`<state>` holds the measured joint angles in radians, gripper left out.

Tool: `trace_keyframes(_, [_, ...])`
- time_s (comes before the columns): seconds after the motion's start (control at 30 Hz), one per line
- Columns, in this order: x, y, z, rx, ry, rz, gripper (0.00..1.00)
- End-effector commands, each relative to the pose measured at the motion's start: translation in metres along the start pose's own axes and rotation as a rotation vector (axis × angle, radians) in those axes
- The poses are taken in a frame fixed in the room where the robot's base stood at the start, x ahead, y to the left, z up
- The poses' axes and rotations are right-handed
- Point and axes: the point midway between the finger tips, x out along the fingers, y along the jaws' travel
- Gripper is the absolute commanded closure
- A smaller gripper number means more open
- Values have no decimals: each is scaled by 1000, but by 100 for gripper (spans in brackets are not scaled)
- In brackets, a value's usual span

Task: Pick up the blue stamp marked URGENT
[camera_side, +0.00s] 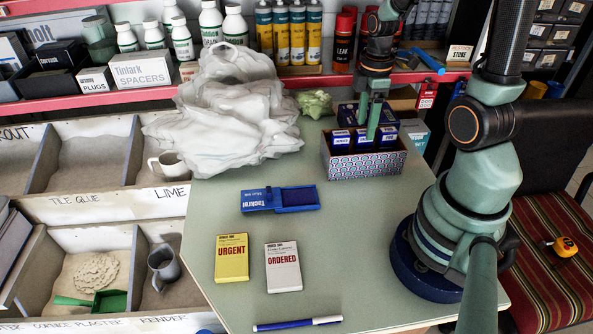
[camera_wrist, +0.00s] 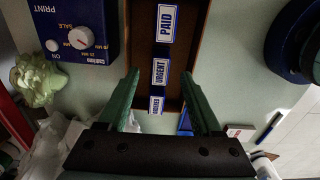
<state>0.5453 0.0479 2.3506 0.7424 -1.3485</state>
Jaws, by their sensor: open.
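The blue stamp marked URGENT (camera_wrist: 160,72) stands in the middle of a row of stamps, between one marked PAID (camera_wrist: 166,24) and a third with a small label (camera_wrist: 156,105). The stamps are in a patterned box (camera_side: 363,165), whose brown inside shows in the wrist view. My gripper (camera_side: 367,128) is above the box, pointing down, its fingers apart. In the wrist view my gripper (camera_wrist: 160,74) has one finger on each side of the URGENT stamp in the picture. I cannot tell how far above the stamp the tips are. In the side view the fingers partly hide the stamps.
A blue device with a dial (camera_wrist: 75,30) stands close beside the box. A white plastic bag (camera_side: 230,120) and crumpled green paper (camera_side: 314,103) lie left of it. In front are a blue ink pad (camera_side: 280,198), yellow URGENT pack (camera_side: 231,257), white ORDERED pack (camera_side: 283,267) and marker (camera_side: 297,323).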

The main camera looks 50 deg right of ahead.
Motion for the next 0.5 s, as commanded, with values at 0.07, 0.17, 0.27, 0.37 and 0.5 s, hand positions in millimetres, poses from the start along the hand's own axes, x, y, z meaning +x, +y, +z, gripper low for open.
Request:
trace_keyframes(0.07, [12, -1, 1, 0, -1, -6, 34])
trace_keyframes(0.17, [26, -1, 1, 0, -1, -6, 34])
trace_keyframes(0.27, [36, -1, 1, 0, -1, -5, 34])
trace_keyframes(0.37, [42, -1, 1, 0, -1, -4, 34])
trace_keyframes(0.5, [44, 0, 1, 0, 0, -1, 34])
